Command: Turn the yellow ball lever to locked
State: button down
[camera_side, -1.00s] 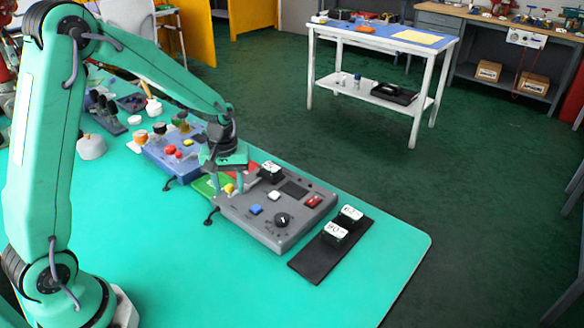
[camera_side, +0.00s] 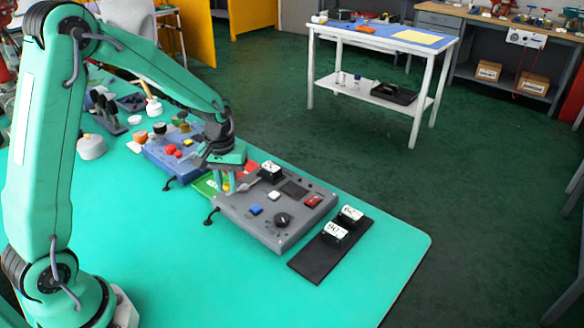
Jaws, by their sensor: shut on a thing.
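My gripper (camera_side: 228,187) points down at the left end of the grey control panel (camera_side: 243,219), over the gap beside the blue panel. It is shut on the yellow ball lever (camera_side: 226,188), of which only a small yellow patch shows between and beside the fingers. The lever's arm and pivot are mostly hidden by my gripper, so its exact angle cannot be told. A green plate (camera_side: 205,186) shows beneath, with a red part (camera_side: 246,170) behind my gripper. Any locked marking is too small to read.
The grey panel carries a black knob (camera_side: 282,220), a blue button (camera_side: 256,210), a white button (camera_side: 274,195) and a red switch (camera_side: 313,201). The blue panel (camera_side: 160,160) with several knobs stands left. A black strip (camera_side: 312,264) with labelled blocks lies right. The front teal table is clear.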

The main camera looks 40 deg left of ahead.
jog(key=m, duration=0.1)
jog(key=a+m, duration=0.1)
jog(key=m, duration=0.1)
jog(key=shift+w+a+m, duration=0.25)
jog(key=shift+w+m, duration=0.05)
jog(key=m, duration=0.1)
jog(key=a+m, duration=0.1)
jog(key=shift+w+m, duration=0.3)
jog(key=shift+w, duration=0.05)
jog(key=m, duration=0.1)
jog(key=w+m, duration=0.1)
jog(key=m, duration=0.1)
jog(key=w+a+m, duration=0.1)
jog(key=m, duration=0.1)
jog(key=shift+r, duration=0.1)
jog(key=c, duration=1.3)
grip_release()
jog(key=shift+s, duration=0.1)
jog(key=shift+r, duration=3.9)
